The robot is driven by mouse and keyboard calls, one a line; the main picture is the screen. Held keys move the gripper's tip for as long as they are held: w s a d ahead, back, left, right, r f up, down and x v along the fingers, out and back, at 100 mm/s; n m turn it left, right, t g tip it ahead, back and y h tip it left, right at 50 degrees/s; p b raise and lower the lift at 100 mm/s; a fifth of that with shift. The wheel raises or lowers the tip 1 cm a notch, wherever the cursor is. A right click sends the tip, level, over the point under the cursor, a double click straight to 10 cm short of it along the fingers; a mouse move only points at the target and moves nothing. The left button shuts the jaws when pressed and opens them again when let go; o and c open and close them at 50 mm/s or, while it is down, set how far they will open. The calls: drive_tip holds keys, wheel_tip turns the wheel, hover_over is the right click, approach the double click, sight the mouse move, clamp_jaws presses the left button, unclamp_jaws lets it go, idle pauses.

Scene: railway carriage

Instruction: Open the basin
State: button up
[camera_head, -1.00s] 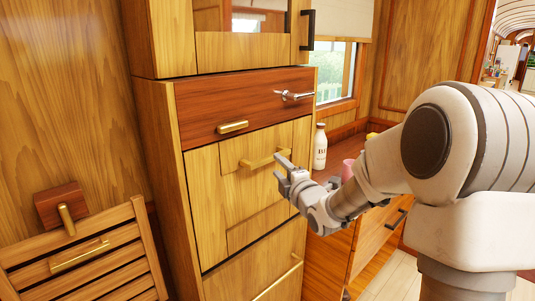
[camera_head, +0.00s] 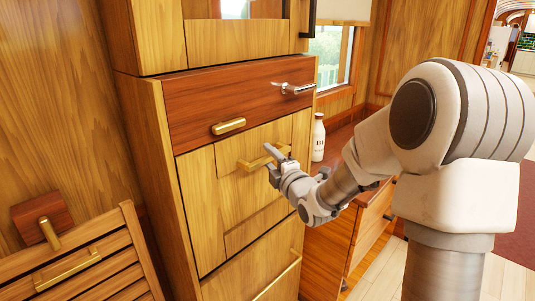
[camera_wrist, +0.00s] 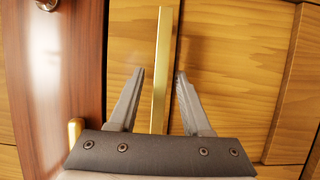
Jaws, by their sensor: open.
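The wooden cabinet has a pale front panel (camera_head: 205,200) with a brass bar handle (camera_head: 245,163) near its top edge. Above it is a dark red-brown panel (camera_head: 200,100) with a short brass handle (camera_head: 229,127) and a metal tap (camera_head: 293,89). I cannot tell which panel is the basin. In the wrist view, that handle (camera_wrist: 163,40) stands between the open fingers of my gripper (camera_wrist: 160,77), with a gap visible on either side. The panel looks shut.
A white bottle (camera_head: 318,140) stands on the wooden counter (camera_head: 345,137) to the right, near my forearm. A slatted wooden piece (camera_head: 85,262) with a brass handle is at lower left. Another long brass handle (camera_head: 277,280) sits lower on the cabinet.

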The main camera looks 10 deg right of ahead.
idle(0.3)
clamp_jaws()
idle(1.3)
